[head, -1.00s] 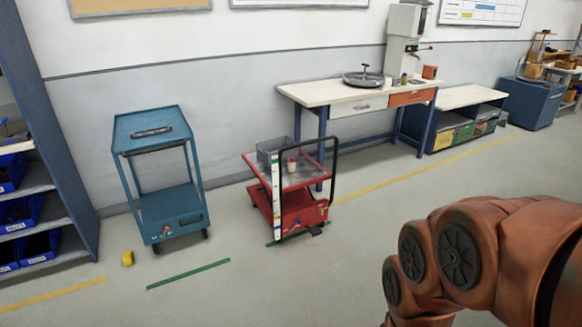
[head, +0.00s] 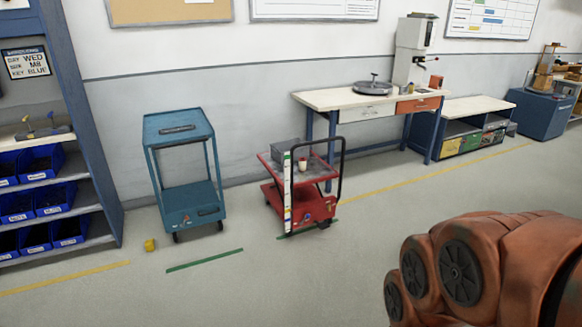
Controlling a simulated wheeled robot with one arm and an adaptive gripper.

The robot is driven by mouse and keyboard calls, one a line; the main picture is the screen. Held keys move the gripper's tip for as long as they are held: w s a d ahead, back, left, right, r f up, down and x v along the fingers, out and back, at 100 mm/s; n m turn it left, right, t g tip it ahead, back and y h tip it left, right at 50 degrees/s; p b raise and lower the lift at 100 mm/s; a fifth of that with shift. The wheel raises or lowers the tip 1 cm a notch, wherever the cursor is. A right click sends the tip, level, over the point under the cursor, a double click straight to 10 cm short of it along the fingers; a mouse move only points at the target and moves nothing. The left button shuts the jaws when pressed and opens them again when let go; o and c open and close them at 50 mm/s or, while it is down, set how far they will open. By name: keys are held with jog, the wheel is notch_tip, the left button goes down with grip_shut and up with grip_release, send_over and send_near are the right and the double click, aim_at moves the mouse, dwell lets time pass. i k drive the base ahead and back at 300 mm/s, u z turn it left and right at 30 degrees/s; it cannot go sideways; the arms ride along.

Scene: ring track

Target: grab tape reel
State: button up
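No tape reel can be made out for sure. A small yellow object (head: 150,245) lies on the floor at the left, by the front of the blue cart; it is too small to tell what it is. A small pale and red item (head: 302,165) stands on the red cart's top, also too small to name. My gripper is out of view; only orange links of my arm show at the lower right.
A blue cart (head: 190,195) and a red cart (head: 325,172) stand before the wall. A shelf with blue bins (head: 45,200) is at the left, a workbench (head: 340,97) at the back right. The floor in front is clear.

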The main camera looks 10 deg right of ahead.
aim_at(302, 160)
jog(key=u, duration=0.85)
jog(key=i, duration=1.25)
jog(key=u, duration=0.4)
jog(key=i, duration=1.4)
jog(key=z, duration=1.2)
jog(key=i, duration=0.55)
jog(key=z, duration=0.45)
